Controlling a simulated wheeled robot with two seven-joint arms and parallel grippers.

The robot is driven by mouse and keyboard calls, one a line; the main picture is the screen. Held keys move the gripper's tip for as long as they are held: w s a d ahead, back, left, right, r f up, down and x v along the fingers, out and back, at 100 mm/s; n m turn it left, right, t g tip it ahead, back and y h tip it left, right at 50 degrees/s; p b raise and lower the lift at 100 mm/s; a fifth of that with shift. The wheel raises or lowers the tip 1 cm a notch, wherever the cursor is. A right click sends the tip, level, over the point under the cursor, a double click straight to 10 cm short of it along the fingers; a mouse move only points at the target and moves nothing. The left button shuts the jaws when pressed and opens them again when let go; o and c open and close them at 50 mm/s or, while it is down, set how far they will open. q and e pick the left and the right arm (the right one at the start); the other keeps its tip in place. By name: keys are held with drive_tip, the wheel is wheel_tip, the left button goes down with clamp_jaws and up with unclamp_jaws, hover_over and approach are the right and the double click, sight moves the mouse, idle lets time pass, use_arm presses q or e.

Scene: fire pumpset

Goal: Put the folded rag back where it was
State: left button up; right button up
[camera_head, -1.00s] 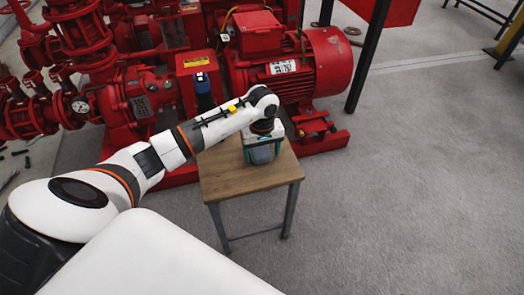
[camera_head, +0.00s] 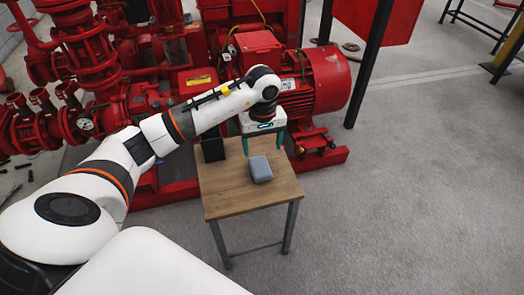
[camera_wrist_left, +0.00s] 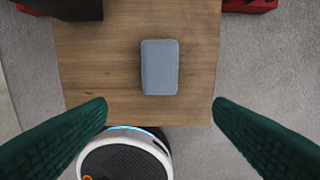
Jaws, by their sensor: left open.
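The folded rag (camera_head: 260,168) is a small grey-blue block lying on the small wooden table (camera_head: 240,200). In the left wrist view the rag (camera_wrist_left: 159,67) lies flat near the middle of the tabletop (camera_wrist_left: 105,70), apart from both fingers. My left gripper (camera_head: 263,146) is above and behind the rag in the head view, with its green fingers spread wide and nothing between them. In the left wrist view the open fingers (camera_wrist_left: 160,108) show at both lower sides. My right gripper is not in view.
A dark box-like object (camera_head: 212,147) stands at the table's back left corner. Behind the table is the red pump set with its motor (camera_head: 320,82). A black post (camera_head: 368,65) stands to the right. The grey floor (camera_head: 420,200) on the right is clear.

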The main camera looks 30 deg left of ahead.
use_arm(q)
drive_tip(key=s+d+r+n+t+h, duration=0.1)
drive_tip(key=d+n+h, duration=0.1)
drive_tip(key=d+h, duration=0.65)
drive_tip(key=s+d+r+n+t+h, duration=0.1)
drive_tip(key=s+d+r+n+h, duration=0.15)
drive_tip(key=d, duration=1.05)
drive_tip(key=d+r+n+t+h, duration=0.4)
drive_tip(key=r+n+t+h, duration=0.2)
drive_tip(key=r+n+t, duration=0.55)
drive_tip(key=a+f+n+t+y, duration=0.2)
drive_tip(key=a+f+n+y, duration=0.4)
drive_tip(key=n, duration=0.9)
drive_tip(key=a+f+n+t+y, duration=0.1)
drive_tip(key=a+n+t+y, duration=0.1)
drive_tip(key=a+n+y, duration=1.1)
drive_tip(key=s+d+f+n+g, duration=0.1)
drive_tip(key=s+f+n+g, duration=0.5)
drive_tip(key=f+n, duration=0.4)
drive_tip(key=s+d+f+n+g+h, duration=0.1)
drive_tip(key=s+f+n+g, duration=0.2)
drive_tip(key=s, duration=0.5)
drive_tip(key=s+d+f+n+g+h, duration=0.1)
drive_tip(key=s+f+n+g, duration=0.2)
drive_tip(key=s, duration=0.4)
drive_tip(key=shift+s+d+f+g, duration=0.2)
drive_tip(key=shift+s+f+g, duration=0.3)
drive_tip(key=shift+g, duration=0.45)
